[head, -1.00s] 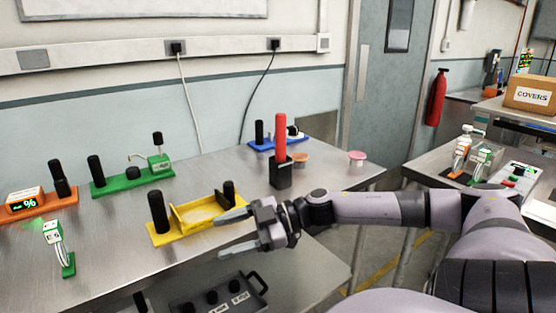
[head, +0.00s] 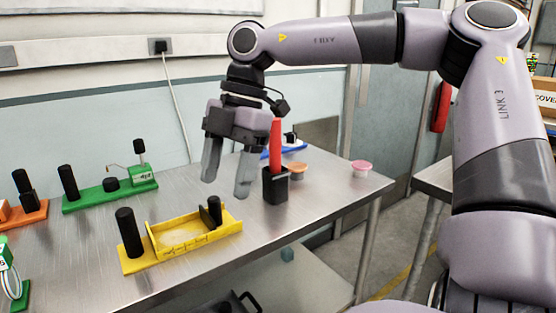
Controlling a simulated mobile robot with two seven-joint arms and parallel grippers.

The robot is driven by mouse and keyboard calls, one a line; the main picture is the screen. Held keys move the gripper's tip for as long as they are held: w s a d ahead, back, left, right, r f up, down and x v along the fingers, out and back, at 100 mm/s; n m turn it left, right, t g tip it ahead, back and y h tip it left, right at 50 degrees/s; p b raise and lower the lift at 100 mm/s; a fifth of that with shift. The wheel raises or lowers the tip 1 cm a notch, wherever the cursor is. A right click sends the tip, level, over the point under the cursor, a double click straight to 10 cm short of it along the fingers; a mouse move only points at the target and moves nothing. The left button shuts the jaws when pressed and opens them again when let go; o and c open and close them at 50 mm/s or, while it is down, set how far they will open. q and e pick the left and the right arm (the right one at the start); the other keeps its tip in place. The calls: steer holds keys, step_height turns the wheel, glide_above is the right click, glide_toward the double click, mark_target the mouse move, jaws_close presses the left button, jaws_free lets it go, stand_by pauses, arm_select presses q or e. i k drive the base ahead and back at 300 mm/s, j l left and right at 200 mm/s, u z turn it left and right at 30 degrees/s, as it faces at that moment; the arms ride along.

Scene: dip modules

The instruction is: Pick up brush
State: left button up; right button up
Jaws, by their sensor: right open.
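The brush appears to be the item with the red handle (head: 275,148), standing upright in a black holder (head: 275,186) on the metal table. Its bristles are not visible. My right gripper (head: 227,183) points down just left of the handle, with its two grey fingers apart and nothing between them. The gripper's body is close to the handle's left side in the picture; I cannot tell whether they touch. My left gripper is not in view.
A yellow module (head: 190,238) with black posts lies in front and left of the holder. A green module (head: 95,198) is farther left.

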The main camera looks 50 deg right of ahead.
mark_target(276, 139)
steer(key=i+l, duration=0.15)
steer(key=l, duration=0.25)
steer(key=i+l, duration=0.1)
steer(key=l, duration=0.25)
steer(key=i+l, duration=0.15)
steer(key=l, duration=0.25)
steer(key=i+l, duration=0.1)
steer(key=l, duration=0.3)
